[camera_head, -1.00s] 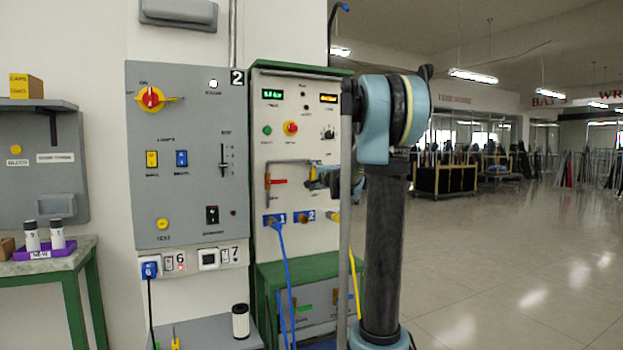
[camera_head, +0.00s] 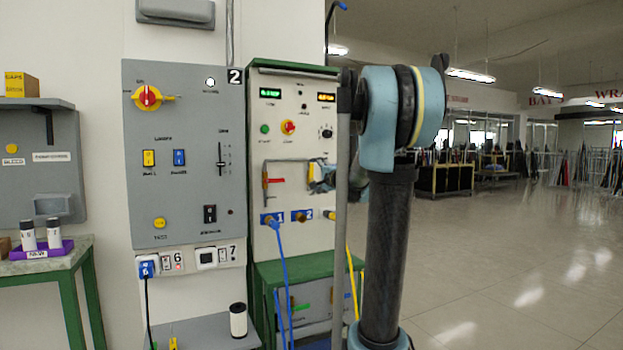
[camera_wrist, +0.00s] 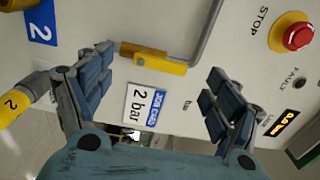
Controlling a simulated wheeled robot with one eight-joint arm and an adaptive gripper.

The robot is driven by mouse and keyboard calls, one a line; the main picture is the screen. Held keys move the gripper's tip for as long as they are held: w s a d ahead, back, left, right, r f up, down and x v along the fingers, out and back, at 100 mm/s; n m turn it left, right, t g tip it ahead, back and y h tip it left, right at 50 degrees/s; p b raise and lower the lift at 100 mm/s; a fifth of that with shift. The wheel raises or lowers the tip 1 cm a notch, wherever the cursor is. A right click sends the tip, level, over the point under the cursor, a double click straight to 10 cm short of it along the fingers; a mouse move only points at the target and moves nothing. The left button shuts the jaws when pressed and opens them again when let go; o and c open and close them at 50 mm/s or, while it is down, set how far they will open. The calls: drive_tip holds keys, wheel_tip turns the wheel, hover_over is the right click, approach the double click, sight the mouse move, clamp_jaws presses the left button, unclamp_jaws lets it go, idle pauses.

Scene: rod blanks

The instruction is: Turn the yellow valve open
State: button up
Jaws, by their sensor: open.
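The yellow valve (camera_wrist: 158,62) shows in the wrist view as a yellow lever on a bent grey pipe (camera_wrist: 196,40). The lever appears to lie along the short pipe section beside it. My gripper (camera_wrist: 160,72) is open, one finger pair on each side of the lever, with gaps to both; I see no contact. In the head view my gripper (camera_head: 321,176) is in front of the right end of the piping on the white panel (camera_head: 290,145) and hides most of the yellow valve there.
A red valve handle (camera_head: 273,181) is on the same piping to the left. A red stop button (camera_wrist: 298,37) and a "2 bar" label (camera_wrist: 143,106) are nearby. Blue (camera_head: 283,260) and yellow (camera_head: 352,275) hoses hang below. Open floor (camera_head: 530,260) lies to the right.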

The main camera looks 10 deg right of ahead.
drive_tip(key=shift+v, duration=2.6)
drive_tip(key=s+a+f+n+g+y, duration=0.1)
drive_tip(key=s+a+f+n+g, duration=0.35)
drive_tip(key=s+f, duration=0.45)
drive_tip(key=s+a+f+n+g+y, duration=0.1)
drive_tip(key=s+a+f+n+g, duration=0.4)
drive_tip(key=s+f, duration=0.5)
drive_tip(key=s+d+f+n+g+h, duration=0.2)
drive_tip(key=s+d+f, duration=0.3)
drive_tip(key=s+f, duration=0.4)
drive_tip(key=s+d+f+n+g+h, duration=0.3)
drive_tip(key=s+f, duration=0.6)
drive_tip(key=s, duration=0.7)
drive_tip(key=d+h, duration=0.2)
drive_tip(key=shift+s+h, duration=0.2)
drive_tip(key=shift+h, duration=0.1)
drive_tip(key=shift+g, duration=0.25)
drive_tip(key=shift+w+f, duration=0.25)
drive_tip(key=shift+w, duration=0.25)
